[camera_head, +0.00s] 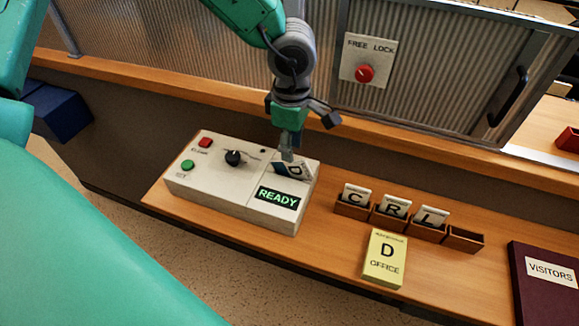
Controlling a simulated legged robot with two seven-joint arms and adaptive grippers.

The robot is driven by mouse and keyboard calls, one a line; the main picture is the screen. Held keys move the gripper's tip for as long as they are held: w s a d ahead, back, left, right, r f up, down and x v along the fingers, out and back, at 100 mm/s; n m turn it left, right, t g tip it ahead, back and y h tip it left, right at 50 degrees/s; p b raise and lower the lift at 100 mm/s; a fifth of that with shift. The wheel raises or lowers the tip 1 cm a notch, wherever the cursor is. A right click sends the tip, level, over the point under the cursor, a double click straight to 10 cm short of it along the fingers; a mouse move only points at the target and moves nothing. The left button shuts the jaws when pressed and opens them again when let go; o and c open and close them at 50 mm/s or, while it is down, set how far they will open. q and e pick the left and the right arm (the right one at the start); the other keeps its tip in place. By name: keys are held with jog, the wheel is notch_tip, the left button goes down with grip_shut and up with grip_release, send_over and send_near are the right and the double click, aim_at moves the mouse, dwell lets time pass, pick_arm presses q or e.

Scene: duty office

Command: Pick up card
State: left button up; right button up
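A white card with a dark band and a letter, seemingly D (293,171), stands tilted at the top of the beige machine (220,199), behind its green READY display (278,197). My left gripper (287,155) points down from above, with its fingertips at the card's upper left edge. The fingers overlap in this view, so I cannot tell whether they are closed on the card. Cards C (356,194), R (394,206) and L (431,216) stand in a wooden rack (463,239), whose rightmost compartment is empty. My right gripper is not in view.
A yellow sign reading D OFFICE (384,259) lies in front of the rack. A dark red VISITORS book (545,285) is at the right. The machine has a black knob (233,158). A corrugated shutter (425,85) with a FREE/LOCK plate (367,60) rises behind the counter.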

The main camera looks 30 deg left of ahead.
aim_at(294, 178)
pick_arm(q)
jog(key=shift+s+d+f, duration=0.15)
jog(key=shift+d+f, duration=0.05)
jog(key=shift+f, duration=0.15)
jog(key=f, duration=0.2)
jog(key=d+f, duration=0.1)
jog(key=f, duration=0.1)
jog(key=shift+a+f, duration=0.1)
jog(key=shift+a, duration=0.35)
jog(key=shift+c, duration=0.4)
jog(key=shift+a, duration=0.15)
grip_shut()
jog(key=shift+s+a, duration=0.1)
jog(key=shift+d, duration=0.35)
jog(key=shift+d+r, duration=0.15)
jog(key=shift+r, duration=0.1)
jog(key=r, duration=0.9)
jog(key=shift+a+r, duration=0.1)
jog(key=shift+a, duration=0.25)
jog(key=shift+r, duration=0.15)
jog(key=shift+d, duration=0.1)
jog(key=shift+d, duration=0.2)
